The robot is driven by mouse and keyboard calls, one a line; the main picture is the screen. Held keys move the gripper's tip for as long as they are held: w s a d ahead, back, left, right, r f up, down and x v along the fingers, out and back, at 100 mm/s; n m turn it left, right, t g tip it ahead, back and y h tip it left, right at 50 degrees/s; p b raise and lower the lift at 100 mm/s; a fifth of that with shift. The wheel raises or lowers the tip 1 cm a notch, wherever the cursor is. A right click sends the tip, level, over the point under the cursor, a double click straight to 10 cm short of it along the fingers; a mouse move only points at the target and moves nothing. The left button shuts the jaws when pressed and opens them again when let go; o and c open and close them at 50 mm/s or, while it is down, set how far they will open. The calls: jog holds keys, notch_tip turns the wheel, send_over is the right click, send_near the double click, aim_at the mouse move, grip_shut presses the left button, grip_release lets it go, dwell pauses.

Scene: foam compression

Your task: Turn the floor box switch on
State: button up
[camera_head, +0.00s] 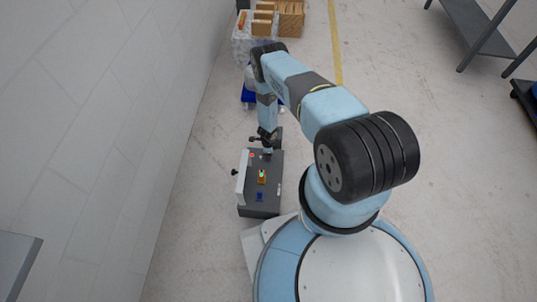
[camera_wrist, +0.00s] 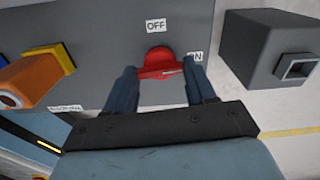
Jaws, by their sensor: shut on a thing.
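The grey floor box (camera_head: 273,205) stands on the floor by the wall in the head view; its grey face (camera_wrist: 100,35) fills the upper left of the wrist view. On it is a round red switch (camera_wrist: 158,56) with a bar-like handle. An OFF label sits above it and a partly covered ON label to its right. The handle lies roughly crosswise, with a pale mark towards its right end, on the ON side. My gripper (camera_wrist: 162,77) has its two fingers on either side of the handle and is shut on it. In the head view my gripper (camera_head: 267,149) is at the box's far end.
An orange part on a yellow base (camera_wrist: 35,75) sticks out left of the switch. A grey block with a square opening (camera_wrist: 270,45) is to the right. The white wall (camera_head: 130,120) runs close along the left. Open floor (camera_head: 430,150) lies to the right.

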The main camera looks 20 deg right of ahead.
jog(key=shift+s+d+f+m, duration=0.15)
jog(key=shift+s+m, duration=0.1)
jog(key=shift+m, duration=0.35)
jog(key=o, duration=0.7)
jog(key=shift+c, duration=0.2)
jog(key=o, duration=0.4)
jog(key=shift+w, duration=0.15)
jog(key=shift+r, duration=0.2)
notch_tip(320, 180, up, 14)
jog(key=shift+f, duration=0.25)
